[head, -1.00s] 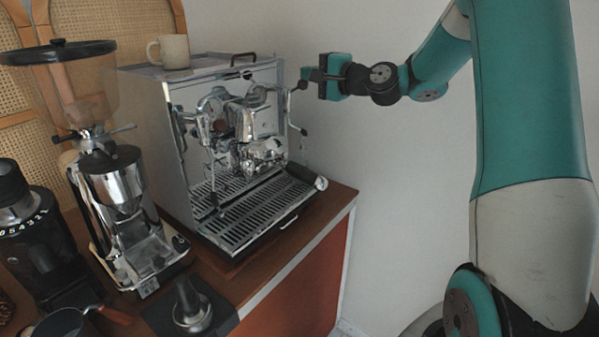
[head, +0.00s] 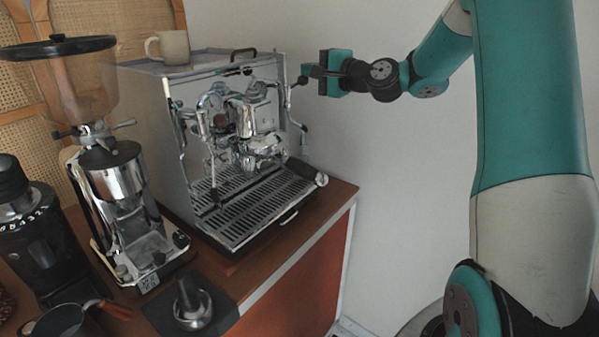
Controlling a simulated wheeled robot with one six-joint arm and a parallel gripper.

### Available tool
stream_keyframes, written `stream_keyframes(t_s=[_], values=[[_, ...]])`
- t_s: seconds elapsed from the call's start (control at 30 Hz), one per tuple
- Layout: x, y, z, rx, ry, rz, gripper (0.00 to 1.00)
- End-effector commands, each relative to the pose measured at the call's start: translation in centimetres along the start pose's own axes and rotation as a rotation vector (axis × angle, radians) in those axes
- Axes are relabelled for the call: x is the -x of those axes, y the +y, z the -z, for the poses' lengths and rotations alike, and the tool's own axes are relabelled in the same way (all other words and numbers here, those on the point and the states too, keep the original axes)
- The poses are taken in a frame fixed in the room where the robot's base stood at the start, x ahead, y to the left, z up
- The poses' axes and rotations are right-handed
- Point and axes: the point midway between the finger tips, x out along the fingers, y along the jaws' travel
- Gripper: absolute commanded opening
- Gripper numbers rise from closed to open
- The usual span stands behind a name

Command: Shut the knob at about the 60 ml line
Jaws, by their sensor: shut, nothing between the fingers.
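The chrome espresso machine (head: 222,160) stands on the wooden cart. A small black knob (head: 302,80) sits at its upper right front, above a thin bent steam or water wand (head: 290,112). My gripper (head: 309,77) is shut, with its fingertips at or just beside this knob. I cannot tell whether they touch it. No measuring cup or 60 ml line can be made out.
A beige mug (head: 174,47) stands on top of the machine. A grinder (head: 118,190) and a second black grinder (head: 40,235) stand at the left. A tamper (head: 193,303) sits on a dark mat in front.

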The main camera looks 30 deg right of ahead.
Motion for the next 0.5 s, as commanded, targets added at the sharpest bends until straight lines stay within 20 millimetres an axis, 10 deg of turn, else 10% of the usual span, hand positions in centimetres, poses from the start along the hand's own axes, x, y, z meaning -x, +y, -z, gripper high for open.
stream_keyframes(t_s=[0.5], values=[[0.1,2.3,0.0,-0.001,0.001,-0.001,0.00]])
